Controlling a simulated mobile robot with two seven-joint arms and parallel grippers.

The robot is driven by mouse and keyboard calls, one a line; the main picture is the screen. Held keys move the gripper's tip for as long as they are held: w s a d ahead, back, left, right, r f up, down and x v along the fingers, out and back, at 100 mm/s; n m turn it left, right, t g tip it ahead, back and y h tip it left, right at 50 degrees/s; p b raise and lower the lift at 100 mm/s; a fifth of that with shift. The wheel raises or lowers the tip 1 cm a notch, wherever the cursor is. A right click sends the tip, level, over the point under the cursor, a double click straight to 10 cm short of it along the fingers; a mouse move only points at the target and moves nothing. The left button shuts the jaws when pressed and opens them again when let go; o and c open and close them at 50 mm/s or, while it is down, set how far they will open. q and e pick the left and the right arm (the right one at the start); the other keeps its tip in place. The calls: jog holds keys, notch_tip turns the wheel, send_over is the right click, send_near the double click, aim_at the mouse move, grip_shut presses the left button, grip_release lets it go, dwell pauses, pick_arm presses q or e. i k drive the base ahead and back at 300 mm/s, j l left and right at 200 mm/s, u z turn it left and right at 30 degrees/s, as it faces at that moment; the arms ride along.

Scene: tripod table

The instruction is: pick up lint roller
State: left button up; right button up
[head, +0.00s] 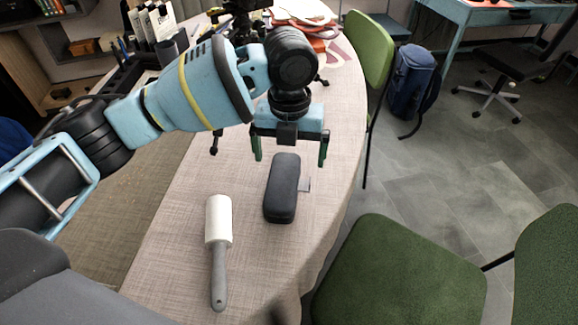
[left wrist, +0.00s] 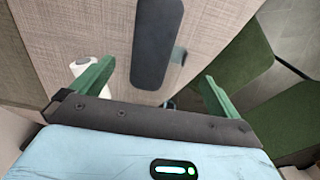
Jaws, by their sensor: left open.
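The lint roller (head: 218,250) lies on the table in the head view, with its white roll at the far end and its grey handle toward the near edge. In the left wrist view a small white part of it (left wrist: 80,64) shows behind the left finger; the rest is hidden. My left gripper (head: 290,160) is open and empty, above the table and beyond the roller, to its right. Its green fingers point down on both sides of a dark case's far end. The gripper also shows in the left wrist view (left wrist: 150,85). My right gripper is not in view.
The dark oblong case (head: 282,190) lies on the table (head: 180,235) right of the roller, with a small grey item beside it. It also shows in the left wrist view (left wrist: 157,45). A green chair (head: 400,270) stands at the right edge. Papers (head: 300,14) and a tripod crowd the back.

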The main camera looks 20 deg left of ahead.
aim_at(218, 230)
jog(key=u, duration=1.05)
